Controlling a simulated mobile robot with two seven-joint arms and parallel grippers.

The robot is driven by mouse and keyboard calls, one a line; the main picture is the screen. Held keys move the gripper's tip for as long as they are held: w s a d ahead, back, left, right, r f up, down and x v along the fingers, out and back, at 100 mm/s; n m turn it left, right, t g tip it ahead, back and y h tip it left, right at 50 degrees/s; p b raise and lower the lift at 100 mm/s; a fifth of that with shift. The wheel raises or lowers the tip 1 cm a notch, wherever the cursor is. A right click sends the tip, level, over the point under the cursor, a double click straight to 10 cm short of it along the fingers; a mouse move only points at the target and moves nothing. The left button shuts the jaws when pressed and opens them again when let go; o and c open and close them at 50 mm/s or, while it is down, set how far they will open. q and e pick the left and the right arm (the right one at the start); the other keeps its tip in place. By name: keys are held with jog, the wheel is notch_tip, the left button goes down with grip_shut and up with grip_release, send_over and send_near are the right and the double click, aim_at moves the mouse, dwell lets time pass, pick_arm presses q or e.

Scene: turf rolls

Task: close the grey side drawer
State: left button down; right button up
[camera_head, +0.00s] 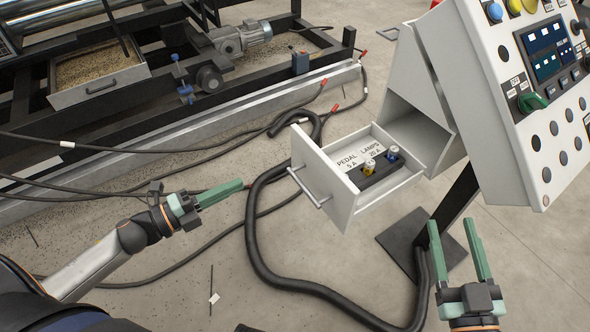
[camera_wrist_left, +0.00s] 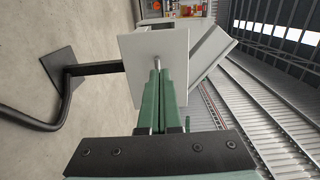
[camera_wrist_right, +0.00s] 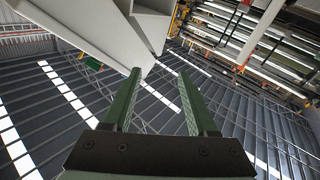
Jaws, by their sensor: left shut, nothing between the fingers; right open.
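The grey side drawer (camera_head: 322,178) is pulled out of the cabinet under the control console, its front facing left. Its bar handle (camera_head: 306,188) is on that front. Inside are a label reading PEDAL and LAMPS and a dark block with a yellow and a blue-white part. My left gripper (camera_head: 241,184) is shut and empty, left of the handle and apart from it in the head view. In the left wrist view, the shut fingers (camera_wrist_left: 158,72) point at the drawer front (camera_wrist_left: 137,48). My right gripper (camera_head: 451,222) is open and empty, below the console; its spread fingers (camera_wrist_right: 158,74) show in the right wrist view.
The console (camera_head: 500,80) with buttons and a screen stands at the upper right on a dark post and base plate (camera_head: 400,245). A thick black hose (camera_head: 262,255) loops on the floor below the drawer. A machine frame with a tray (camera_head: 100,85) is at the upper left.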

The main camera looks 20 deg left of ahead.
aim_at(299, 155)
pick_arm(q)
jog(key=b+x, duration=0.1)
jog(key=x, duration=1.3)
jog(key=shift+b, duration=0.35)
pick_arm(e)
notch_tip(299, 155, up, 10)
jog(key=s+a+n+t+y, duration=0.1)
jog(key=s+n+t+y, duration=0.1)
jog(key=n+t+y, duration=0.1)
jog(key=shift+s+y, duration=0.3)
jog(key=shift+y, duration=0.2)
jog(key=shift+t, duration=0.3)
